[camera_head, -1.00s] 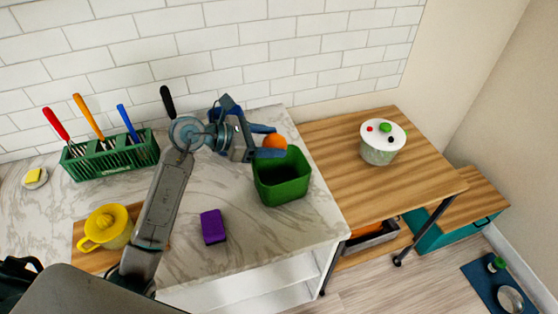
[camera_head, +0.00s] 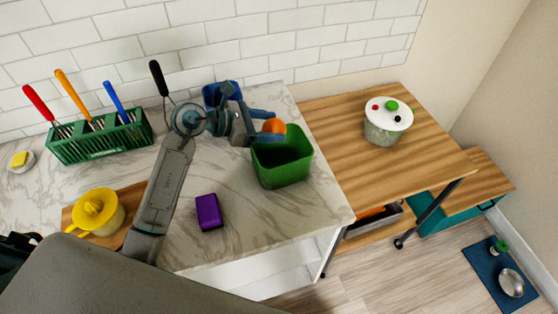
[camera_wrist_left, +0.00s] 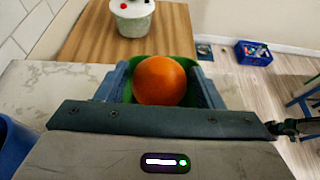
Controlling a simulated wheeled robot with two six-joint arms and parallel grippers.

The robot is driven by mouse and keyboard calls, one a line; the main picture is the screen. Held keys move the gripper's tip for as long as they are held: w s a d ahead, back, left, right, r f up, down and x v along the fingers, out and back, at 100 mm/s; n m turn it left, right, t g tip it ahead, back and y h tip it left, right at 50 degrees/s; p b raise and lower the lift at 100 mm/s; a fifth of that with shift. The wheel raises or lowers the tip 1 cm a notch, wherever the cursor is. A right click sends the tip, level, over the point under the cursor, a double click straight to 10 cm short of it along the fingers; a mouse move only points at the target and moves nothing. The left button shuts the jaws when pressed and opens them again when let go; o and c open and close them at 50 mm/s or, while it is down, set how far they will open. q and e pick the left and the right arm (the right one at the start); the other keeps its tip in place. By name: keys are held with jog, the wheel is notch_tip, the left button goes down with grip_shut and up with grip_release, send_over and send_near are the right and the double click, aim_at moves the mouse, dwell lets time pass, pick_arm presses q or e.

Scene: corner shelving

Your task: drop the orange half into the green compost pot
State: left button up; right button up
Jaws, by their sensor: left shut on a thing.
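The orange half (camera_head: 273,126) is held between the blue fingers of my left gripper (camera_head: 268,127), at the upper rim of the green compost pot (camera_head: 284,168). In the left wrist view the orange (camera_wrist_left: 160,80) sits between the two fingertips, with part of the green pot (camera_wrist_left: 185,64) showing behind it. The pot stands upright and open on the marble counter near its right edge. The gripper reaches in from the pot's left and hides part of its back rim. My right gripper is not in view.
A purple sponge-like block (camera_head: 208,212) lies on the counter in front. A green rack of utensils (camera_head: 100,138) stands at the back left. A yellow juicer (camera_head: 98,210) sits on a board. A blue container (camera_head: 222,94) is behind the gripper. A wooden cart holds a white-lidded pot (camera_head: 386,124).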

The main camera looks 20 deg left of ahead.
pick_arm(q)
jog(key=shift+s+r, duration=0.15)
jog(key=o, duration=1.1)
jog(key=shift+c, duration=0.2)
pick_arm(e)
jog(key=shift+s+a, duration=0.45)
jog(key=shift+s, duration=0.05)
pick_arm(q)
jog(key=shift+s+a+r+b, duration=0.1)
jog(key=shift+s+a+b, duration=0.25)
jog(key=shift+a, duration=0.2)
jog(key=b+v, duration=0.4)
jog(key=v, duration=0.5)
jog(key=shift+r, duration=0.15)
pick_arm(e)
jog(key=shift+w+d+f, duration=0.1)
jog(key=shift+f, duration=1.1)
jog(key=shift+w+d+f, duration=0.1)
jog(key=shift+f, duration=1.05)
